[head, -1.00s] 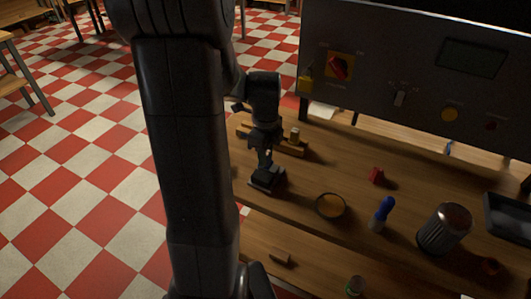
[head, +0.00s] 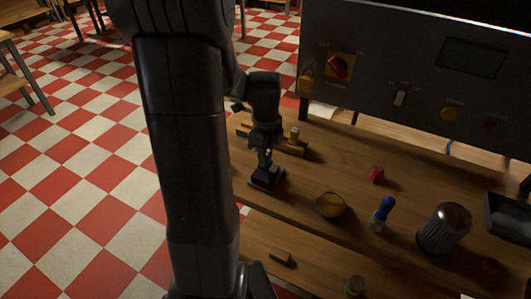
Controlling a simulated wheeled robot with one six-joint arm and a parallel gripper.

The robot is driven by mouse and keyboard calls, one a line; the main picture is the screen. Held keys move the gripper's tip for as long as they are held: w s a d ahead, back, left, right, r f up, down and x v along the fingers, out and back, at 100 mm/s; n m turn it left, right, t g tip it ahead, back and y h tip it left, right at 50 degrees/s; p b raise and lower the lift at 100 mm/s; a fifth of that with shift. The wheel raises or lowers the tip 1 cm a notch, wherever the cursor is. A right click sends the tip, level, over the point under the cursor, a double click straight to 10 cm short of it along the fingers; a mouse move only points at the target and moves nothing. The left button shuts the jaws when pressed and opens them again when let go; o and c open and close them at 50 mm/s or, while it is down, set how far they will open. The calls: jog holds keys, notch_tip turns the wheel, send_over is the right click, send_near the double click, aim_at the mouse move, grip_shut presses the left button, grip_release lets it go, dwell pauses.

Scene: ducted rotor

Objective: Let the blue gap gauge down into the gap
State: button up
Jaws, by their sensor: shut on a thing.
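My gripper (head: 263,157) points down at the left part of the wooden workbench, just above a small dark block-like piece (head: 267,179). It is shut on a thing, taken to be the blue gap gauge. The gauge itself is too small and dark to make out at the jaws, and no blue shows there. The gap cannot be made out either, nor whether the held thing is inside it, touching its edges or above it.
A yellowish wooden bar (head: 291,147) lies behind my gripper. To the right are a round amber dish (head: 330,206), a red piece (head: 376,175), a blue-topped object (head: 384,210) and a dark ribbed cylinder (head: 444,229). A control panel (head: 420,85) rises behind.

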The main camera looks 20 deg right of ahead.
jog(key=shift+f+b, duration=0.95)
jog(key=shift+f, duration=0.4)
dwell(0.6)
dwell(0.4)
jog(key=o, duration=1.1)
jog(key=shift+c, duration=0.2)
notch_tip(320, 180, up, 14)
jog(key=shift+f, duration=0.15)
notch_tip(320, 180, down, 14)
jog(key=shift+r, duration=0.3)
